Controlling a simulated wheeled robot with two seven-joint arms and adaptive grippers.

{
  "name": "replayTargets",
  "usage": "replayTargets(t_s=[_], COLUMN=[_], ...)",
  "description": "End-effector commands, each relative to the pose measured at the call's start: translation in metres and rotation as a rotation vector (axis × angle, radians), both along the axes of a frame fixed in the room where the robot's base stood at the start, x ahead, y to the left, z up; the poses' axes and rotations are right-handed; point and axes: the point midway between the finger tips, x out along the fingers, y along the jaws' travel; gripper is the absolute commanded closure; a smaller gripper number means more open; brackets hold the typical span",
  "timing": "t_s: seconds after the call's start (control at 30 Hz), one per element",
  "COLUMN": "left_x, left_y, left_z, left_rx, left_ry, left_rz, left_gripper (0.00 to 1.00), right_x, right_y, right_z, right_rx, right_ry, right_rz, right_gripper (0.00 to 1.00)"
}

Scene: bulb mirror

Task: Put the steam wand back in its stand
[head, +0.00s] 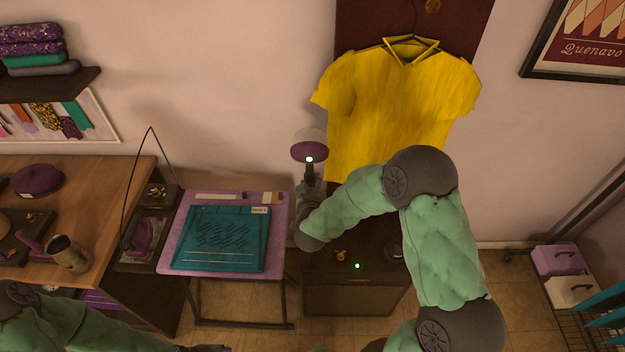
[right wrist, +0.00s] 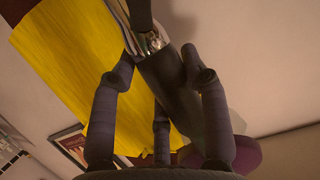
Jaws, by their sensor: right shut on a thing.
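The steam wand (head: 310,147) stands upright in the head view, with a round purple and pale head and a small lit spot. My right gripper (head: 309,196) is shut on its handle, left of the yellow shirt. In the right wrist view the fingers of the gripper (right wrist: 163,80) close around the dark handle (right wrist: 172,88), and the purple wand head (right wrist: 245,154) shows behind a finger. A dark cabinet-like unit (head: 350,300) with a small green light stands below; I cannot tell whether the stand is on it. A dark tip at the bottom edge may be my left gripper (head: 205,348); its state is unclear.
A yellow shirt (head: 400,105) hangs on the wall beside the wand. A purple-topped table (head: 172,240) with a teal board (head: 222,240) stands to the left. A wooden workbench (head: 90,190) holds a cup (head: 68,254) and tools. Drawer boxes (head: 557,260) stand at the right.

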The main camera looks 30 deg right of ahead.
Motion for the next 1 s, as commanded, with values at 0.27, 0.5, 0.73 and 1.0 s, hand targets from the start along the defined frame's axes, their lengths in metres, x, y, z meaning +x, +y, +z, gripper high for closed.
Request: replayTargets(t_s=[0.27, 0.5, 0.73, 1.0], left_x=[0.0, 0.0, 0.0, 0.0], left_y=[0.0, 0.0, 0.0, 0.0], left_z=[-0.001, -0.009, -0.025, -0.038], left_rx=[0.0, 0.0, 0.0, 0.0], left_ry=[0.001, 0.0, 0.0, 0.001], left_rz=[0.0, 0.0, 0.0, 0.0], left_gripper=[0.6, 0.6, 0.6, 0.6], right_x=[0.001, 0.0, 0.0, 0.0], right_y=[0.0, 0.0, 0.0, 0.0], right_z=[0.001, -0.008, -0.025, -0.04], right_rx=[-0.002, -0.002, -0.002, -0.003], right_ry=[-0.003, -0.003, -0.003, -0.004], right_rz=[0.0, 0.0, 0.0, 0.0], right_gripper=[0.91, 0.91, 0.91, 0.91])
